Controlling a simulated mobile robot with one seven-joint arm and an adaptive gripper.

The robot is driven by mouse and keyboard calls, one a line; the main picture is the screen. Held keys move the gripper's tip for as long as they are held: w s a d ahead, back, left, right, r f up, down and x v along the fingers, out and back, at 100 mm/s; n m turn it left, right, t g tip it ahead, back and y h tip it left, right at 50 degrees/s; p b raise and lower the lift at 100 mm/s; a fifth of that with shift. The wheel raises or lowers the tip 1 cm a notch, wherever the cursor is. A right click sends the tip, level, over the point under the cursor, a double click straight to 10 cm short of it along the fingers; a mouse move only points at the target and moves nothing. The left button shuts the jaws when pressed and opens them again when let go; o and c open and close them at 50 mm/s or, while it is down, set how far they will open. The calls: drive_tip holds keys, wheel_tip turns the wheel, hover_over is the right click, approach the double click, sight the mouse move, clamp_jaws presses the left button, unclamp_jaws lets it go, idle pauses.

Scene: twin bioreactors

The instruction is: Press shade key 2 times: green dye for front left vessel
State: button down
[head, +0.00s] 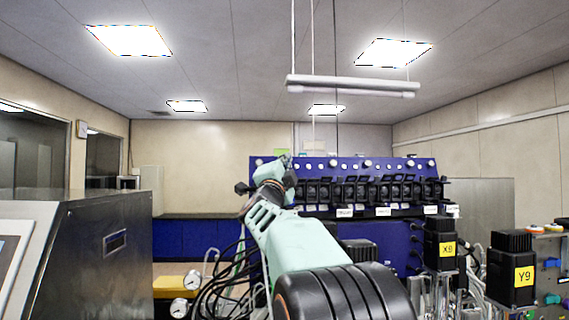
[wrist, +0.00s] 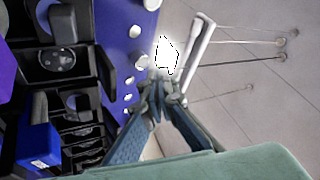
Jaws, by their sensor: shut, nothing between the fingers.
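My gripper (wrist: 155,88) is shut and empty in the wrist view, its dark fingers meeting in front of the ceiling beside a blue panel. In the head view my arm reaches up and away to that panel, and the fingertips are hard to make out. Two black motor heads with yellow labels, one reading X9 (head: 439,238) and one reading Y9 (head: 511,270), stand at the right over mostly hidden metal parts. No shade key and no green dye can be made out for certain, and I cannot tell which vessel is the front left one.
A blue panel (head: 262,205) with white knobs and a row of black modules (head: 345,190) stands behind my arm. A metal cabinet with a sloped screen (head: 14,255) fills the left. Gauges (head: 192,280) and black cables lie between. A lamp bar (head: 350,84) hangs overhead.

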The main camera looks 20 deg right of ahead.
drive_tip(key=shift+w+d+f, duration=0.1)
drive_tip(key=shift+w+f, duration=0.05)
drive_tip(key=shift+w, duration=0.35)
drive_tip(key=shift+w, duration=0.15)
drive_tip(key=shift+w+d+f+p, duration=0.1)
drive_tip(key=shift+w+p, duration=0.25)
drive_tip(key=shift+p, duration=0.05)
drive_tip(key=shift+s, duration=0.2)
drive_tip(key=shift+s+a+r+b, duration=0.2)
drive_tip(key=shift+s+b, duration=0.3)
drive_tip(key=shift+s, duration=0.25)
drive_tip(key=shift+s+a+r+b, duration=0.15)
drive_tip(key=shift+s+b, duration=0.3)
drive_tip(key=shift+s, duration=0.25)
